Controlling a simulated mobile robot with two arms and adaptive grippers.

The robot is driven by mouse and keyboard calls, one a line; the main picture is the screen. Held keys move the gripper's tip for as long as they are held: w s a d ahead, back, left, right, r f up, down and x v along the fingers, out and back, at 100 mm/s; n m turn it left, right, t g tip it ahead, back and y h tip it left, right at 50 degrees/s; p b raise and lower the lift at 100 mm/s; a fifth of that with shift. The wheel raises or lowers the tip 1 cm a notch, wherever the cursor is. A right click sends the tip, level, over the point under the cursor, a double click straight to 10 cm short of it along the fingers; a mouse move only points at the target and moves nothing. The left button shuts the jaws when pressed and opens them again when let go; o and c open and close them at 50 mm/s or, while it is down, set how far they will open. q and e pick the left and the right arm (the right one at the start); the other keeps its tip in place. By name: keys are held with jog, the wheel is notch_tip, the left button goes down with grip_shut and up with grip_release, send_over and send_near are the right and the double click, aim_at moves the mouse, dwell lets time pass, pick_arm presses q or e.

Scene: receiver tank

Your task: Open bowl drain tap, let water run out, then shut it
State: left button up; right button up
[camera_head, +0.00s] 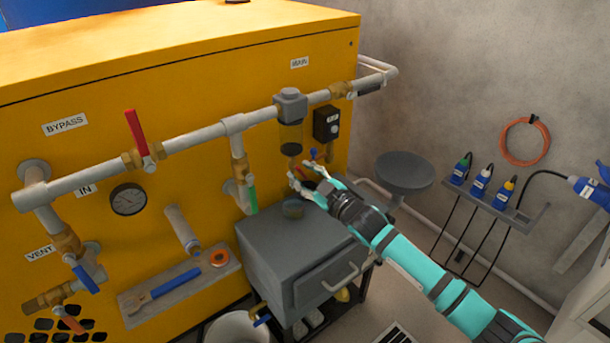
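The filter unit hangs from the grey pipe on the yellow tank, with a grey head (290,104) and a dark amber bowl (291,137) below it. My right gripper (298,171) is just under the bowl, its light fingertips spread apart with nothing visible between them. The drain tap under the bowl is too small and partly covered by my fingers to make out its position. A small red and blue handle (314,154) shows just right of the bowl's foot. No running water shows. My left gripper is out of view.
The grey cabinet (290,250) stands under the filter, with a round grey stool (404,172) to its right. A black box (326,123) is beside the bowl. A white bucket (238,328) is on the floor.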

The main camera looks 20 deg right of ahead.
jog(key=v, duration=1.2)
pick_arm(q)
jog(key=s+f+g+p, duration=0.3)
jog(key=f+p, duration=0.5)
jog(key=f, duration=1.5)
pick_arm(e)
jog(key=v, duration=0.5)
jog(key=x, duration=1.6)
jog(key=shift+b, duration=0.4)
jog(key=shift+w+a, duration=0.15)
jog(key=shift+w, duration=0.35)
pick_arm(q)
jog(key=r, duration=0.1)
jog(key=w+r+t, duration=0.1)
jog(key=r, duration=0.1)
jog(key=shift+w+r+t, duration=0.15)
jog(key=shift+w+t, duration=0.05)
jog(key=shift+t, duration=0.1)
